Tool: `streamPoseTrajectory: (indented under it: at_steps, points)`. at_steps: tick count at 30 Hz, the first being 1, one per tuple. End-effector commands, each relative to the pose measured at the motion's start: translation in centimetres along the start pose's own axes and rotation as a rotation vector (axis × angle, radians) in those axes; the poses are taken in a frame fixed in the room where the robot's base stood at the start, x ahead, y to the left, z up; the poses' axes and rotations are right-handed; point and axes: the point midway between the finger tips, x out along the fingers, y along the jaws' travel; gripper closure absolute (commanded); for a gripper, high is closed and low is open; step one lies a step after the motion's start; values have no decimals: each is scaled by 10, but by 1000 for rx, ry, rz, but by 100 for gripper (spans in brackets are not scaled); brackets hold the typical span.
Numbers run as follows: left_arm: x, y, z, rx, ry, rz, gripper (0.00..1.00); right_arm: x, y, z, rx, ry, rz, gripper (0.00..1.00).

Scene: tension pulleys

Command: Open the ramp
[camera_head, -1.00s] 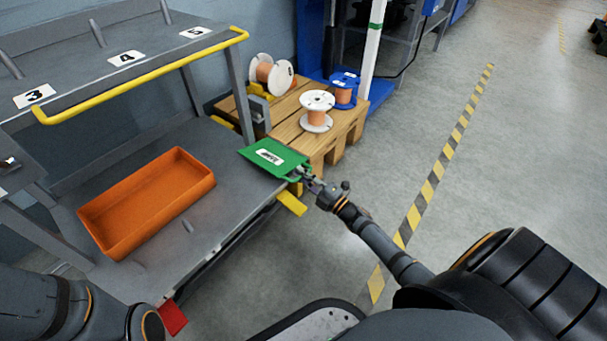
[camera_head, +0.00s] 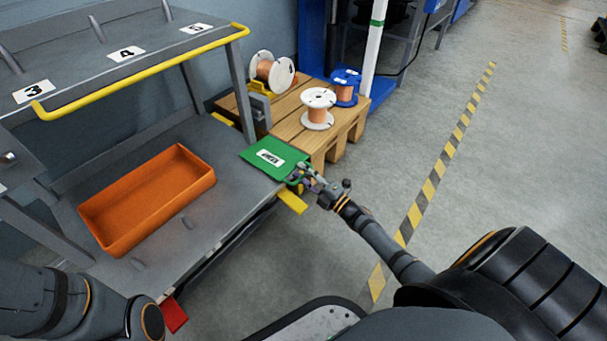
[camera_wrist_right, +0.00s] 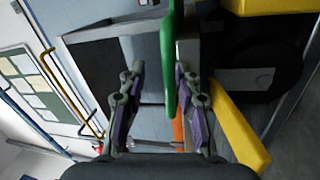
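A green plate (camera_head: 262,150) with a white label sits at the right end of the grey cart's lower shelf (camera_head: 195,215). I cannot tell for certain that this plate is the ramp. My right gripper (camera_head: 303,176) is at the plate's near right corner. In the right wrist view, the gripper (camera_wrist_right: 158,95) has its fingers apart, with the plate's green edge (camera_wrist_right: 169,60) between them, nearer the right finger. I see no firm grip on it. My left arm is at the lower left; its gripper is out of view.
An orange bin (camera_head: 150,200) stands on the lower shelf. A yellow tab (camera_head: 291,203) and a red tab (camera_head: 174,315) stick out from the cart's front edge. Behind, a wooden pallet (camera_head: 290,128) holds wire spools (camera_head: 318,107).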

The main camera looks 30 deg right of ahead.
Motion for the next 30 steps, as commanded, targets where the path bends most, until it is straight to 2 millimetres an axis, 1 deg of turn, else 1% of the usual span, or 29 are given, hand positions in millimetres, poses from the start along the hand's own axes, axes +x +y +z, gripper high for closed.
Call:
streamPoseTrajectory:
  at_steps: [4, 7, 11, 15, 18, 21, 25, 30]
  points:
    - [-1, 0, 2, 0, -5, 1, 54, -1, 0, 0, 0, 0, 0, 67]
    - [-1, 0, 1, 0, -5, 1, 54, -11, -1, 0, -2, 0, -2, 67]
    - [-1, 0, 1, 0, -4, 1, 54, -40, -2, 0, -1, 0, -6, 67]
    - [0, 0, 1, 0, -3, 1, 54, -75, -1, 0, -1, 1, -5, 67]
    - [0, 0, 1, 0, -3, 1, 54, -96, -1, 0, -1, 1, -4, 67]
    - [0, 0, 1, 0, -3, 1, 54, -110, -1, 0, 0, 0, -3, 67]
    - [0, 0, 1, 0, -2, 1, 54, -119, 0, 0, -1, 0, -1, 67]
    - [0, 0, 1, 0, -2, 0, 54, -121, 0, 0, -1, 0, 0, 67]
